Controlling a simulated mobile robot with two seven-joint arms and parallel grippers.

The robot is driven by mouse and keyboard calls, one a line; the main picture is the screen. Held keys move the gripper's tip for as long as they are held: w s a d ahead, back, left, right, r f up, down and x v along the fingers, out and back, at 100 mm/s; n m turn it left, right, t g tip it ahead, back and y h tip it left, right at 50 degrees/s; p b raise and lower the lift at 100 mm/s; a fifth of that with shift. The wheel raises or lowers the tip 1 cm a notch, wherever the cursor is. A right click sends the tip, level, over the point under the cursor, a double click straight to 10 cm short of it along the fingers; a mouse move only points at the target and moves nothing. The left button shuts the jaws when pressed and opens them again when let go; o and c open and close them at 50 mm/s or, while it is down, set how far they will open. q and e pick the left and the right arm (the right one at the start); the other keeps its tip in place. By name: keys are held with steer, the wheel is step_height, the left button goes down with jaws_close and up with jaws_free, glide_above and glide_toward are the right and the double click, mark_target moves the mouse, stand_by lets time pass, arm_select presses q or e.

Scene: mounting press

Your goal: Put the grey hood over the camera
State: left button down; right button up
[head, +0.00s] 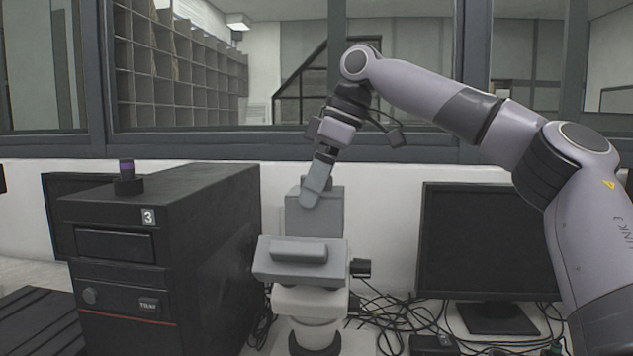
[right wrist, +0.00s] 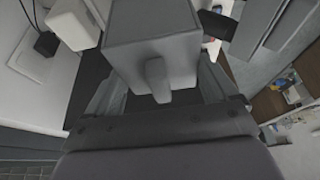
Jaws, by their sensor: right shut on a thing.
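The grey hood (head: 312,222) is a box-shaped cover with a short handle. In the right wrist view the hood (right wrist: 150,35) fills the top middle, its handle between the fingers. My right gripper (head: 314,192) is shut on it, reaching down from above. The hood stands upright, just behind and above a grey block (head: 300,268) on a white stand with a dark round neck. I cannot make out the camera clearly; the hood and this block may hide it, and I cannot tell whether the hood touches anything below. My left gripper is not in view.
A black cabinet (head: 215,240) marked 3 stands close on the left, with a purple-topped black knob (head: 127,178) on it. A dark monitor (head: 485,240) stands on the right. Loose black cables (head: 385,312) lie between the monitor and the stand. A wall and windows are behind.

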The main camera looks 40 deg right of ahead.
steer(key=shift+f+p, duration=0.3)
steer(key=shift+f, duration=0.25)
steer(key=o, duration=0.8)
steer(key=shift+o, duration=0.2)
steer(key=shift+p+v, duration=0.8)
steer(key=shift+v, duration=2.85)
steer(key=shift+f, duration=0.1)
